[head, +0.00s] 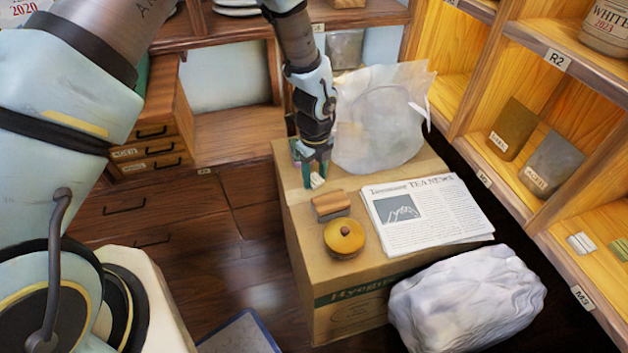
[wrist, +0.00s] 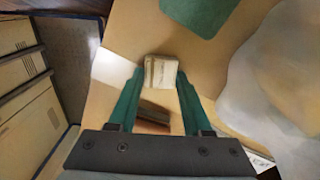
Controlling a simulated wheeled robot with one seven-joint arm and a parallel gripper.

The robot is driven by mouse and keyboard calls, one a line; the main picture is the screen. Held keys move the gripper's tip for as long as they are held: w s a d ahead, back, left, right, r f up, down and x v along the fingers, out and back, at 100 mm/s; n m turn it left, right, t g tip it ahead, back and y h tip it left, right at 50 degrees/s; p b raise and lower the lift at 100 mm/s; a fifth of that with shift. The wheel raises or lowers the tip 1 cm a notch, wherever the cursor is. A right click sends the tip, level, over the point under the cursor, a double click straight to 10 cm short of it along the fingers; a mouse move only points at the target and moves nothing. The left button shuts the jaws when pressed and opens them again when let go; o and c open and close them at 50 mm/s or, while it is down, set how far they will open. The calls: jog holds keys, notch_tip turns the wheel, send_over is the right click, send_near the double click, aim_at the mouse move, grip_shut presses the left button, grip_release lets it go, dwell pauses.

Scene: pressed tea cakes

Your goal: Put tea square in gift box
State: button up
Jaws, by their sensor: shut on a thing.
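A small pale, whitish block with faint stripes, likely the tea square (wrist: 161,71), sits between the fingertips of my gripper (wrist: 160,80) in the wrist view. My green-fingered gripper is shut on it. In the head view my gripper (head: 316,178) points down at the left part of a cardboard carton's top (head: 290,180), the tea square (head: 317,181) showing small at its tips. I cannot tell whether the square touches the carton. I cannot say for sure which thing is the gift box.
A small brown wooden block (head: 331,205) and a round yellow tin (head: 344,238) lie in front of my gripper. A newspaper (head: 425,210) lies to the right. A crumpled clear bag (head: 380,120) stands behind. A white wrapped bundle (head: 465,300) is in front. Shelves (head: 550,130) line the right.

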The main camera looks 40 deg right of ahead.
grip_shut()
jog(key=shift+r, duration=0.1)
